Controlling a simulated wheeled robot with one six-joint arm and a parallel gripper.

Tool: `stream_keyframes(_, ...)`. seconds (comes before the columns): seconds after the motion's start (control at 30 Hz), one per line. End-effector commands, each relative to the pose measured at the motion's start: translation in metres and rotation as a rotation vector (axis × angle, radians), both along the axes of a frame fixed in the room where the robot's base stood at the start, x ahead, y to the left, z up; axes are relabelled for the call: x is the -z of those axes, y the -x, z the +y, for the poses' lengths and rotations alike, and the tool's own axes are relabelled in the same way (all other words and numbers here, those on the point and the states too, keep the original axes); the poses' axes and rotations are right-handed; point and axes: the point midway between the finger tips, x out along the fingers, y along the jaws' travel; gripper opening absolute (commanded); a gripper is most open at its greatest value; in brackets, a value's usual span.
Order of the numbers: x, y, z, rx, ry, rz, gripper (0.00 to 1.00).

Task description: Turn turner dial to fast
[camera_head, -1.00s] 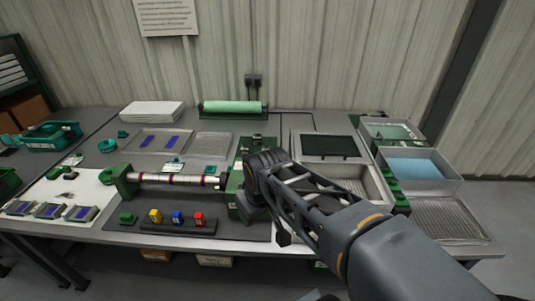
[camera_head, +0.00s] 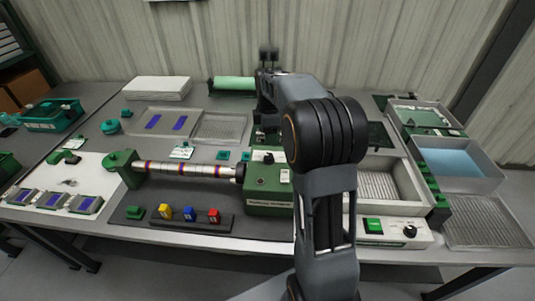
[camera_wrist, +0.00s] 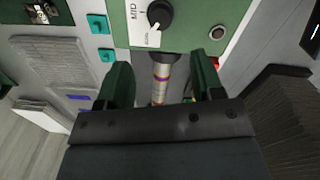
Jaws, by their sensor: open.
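The turner is a green box (camera_head: 268,203) at the right end of a long rod (camera_head: 185,170) with coloured bands. Its black dial (camera_head: 268,157) is on top; in the wrist view the dial (camera_wrist: 159,14) is near the top edge, beside a white label reading MID. Other lettering is too small to read, and I cannot tell the exact setting. My gripper (camera_wrist: 162,84) is open and empty, its two dark green fingers apart, with the dial beyond their tips. In the head view my arm hides the fingers, and my wrist is above and behind the turner.
A rack of coloured blocks (camera_head: 188,219) stands in front of the rod. A controller (camera_head: 395,233) with a green switch and black knob is at the right front. Trays (camera_head: 458,168) fill the right side. A green roll (camera_head: 234,84) lies behind.

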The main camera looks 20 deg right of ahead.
Motion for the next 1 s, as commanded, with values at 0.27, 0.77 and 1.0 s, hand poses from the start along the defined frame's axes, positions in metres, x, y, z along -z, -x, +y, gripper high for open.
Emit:
stream_keyframes(0.27, 0.055, 0.0, -0.001, 0.004, -0.001, 0.004, 0.61)
stream_keyframes(0.77, 0.1, -0.002, 0.0, 0.001, 0.0, 0.0, 0.61)
stream_keyframes(1.0, 0.101, -0.002, 0.0, 0.001, 0.0, 0.0, 0.61)
